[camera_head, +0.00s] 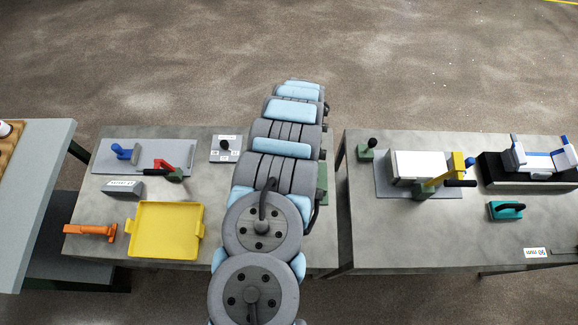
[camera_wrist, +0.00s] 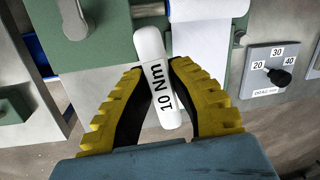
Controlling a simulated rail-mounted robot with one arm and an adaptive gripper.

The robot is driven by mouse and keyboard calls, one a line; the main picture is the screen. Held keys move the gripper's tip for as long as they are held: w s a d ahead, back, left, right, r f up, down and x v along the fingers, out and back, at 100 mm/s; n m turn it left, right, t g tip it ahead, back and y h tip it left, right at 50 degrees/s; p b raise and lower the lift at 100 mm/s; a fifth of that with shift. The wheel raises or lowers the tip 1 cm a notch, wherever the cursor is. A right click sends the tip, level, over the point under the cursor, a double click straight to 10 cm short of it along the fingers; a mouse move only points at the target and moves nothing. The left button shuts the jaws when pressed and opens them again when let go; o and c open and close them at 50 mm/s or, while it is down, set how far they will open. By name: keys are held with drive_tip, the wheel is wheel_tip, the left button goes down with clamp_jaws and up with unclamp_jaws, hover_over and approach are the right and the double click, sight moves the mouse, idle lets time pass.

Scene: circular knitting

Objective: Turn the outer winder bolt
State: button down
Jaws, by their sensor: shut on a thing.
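My gripper (camera_wrist: 158,68), with yellow and black fingers, is shut on a white bar marked "10 Nm" (camera_wrist: 161,92) in the wrist view. The bar is tilted slightly, its rounded upper end reaching past the fingertips in front of a green machine body (camera_wrist: 112,55). A white roll or sheet (camera_wrist: 200,35) shows just beyond to the right. I cannot make out the outer winder bolt, nor whether the bar touches it. In the head view my own arm hides the gripper and most of the machine.
A dial panel (camera_wrist: 275,70) marked 20, 30 and 40 stands right in the wrist view. In the head view, a yellow tray (camera_head: 165,233), an orange tool (camera_head: 90,230) and a red-handled tool (camera_head: 165,168) lie on the left table. The right table (camera_head: 400,235) has free room in front.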

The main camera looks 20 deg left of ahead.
drive_tip(key=shift+r+g+y+b, duration=0.15)
drive_tip(key=shift+g+y+b, duration=0.45)
drive_tip(key=shift+b, duration=1)
drive_tip(key=shift+r+h+p, duration=0.1)
drive_tip(key=shift+h+p, duration=0.3)
drive_tip(key=shift+h, duration=0.1)
drive_tip(key=shift+h, duration=0.3)
drive_tip(key=shift+a+t+h+p, duration=0.15)
drive_tip(key=shift+t+h+p, duration=0.15)
drive_tip(key=shift+h+p, duration=0.15)
drive_tip(key=shift+w, duration=0.1)
drive_tip(key=shift+f+b, duration=0.85)
drive_tip(key=shift+f, duration=0.5)
idle(0.5)
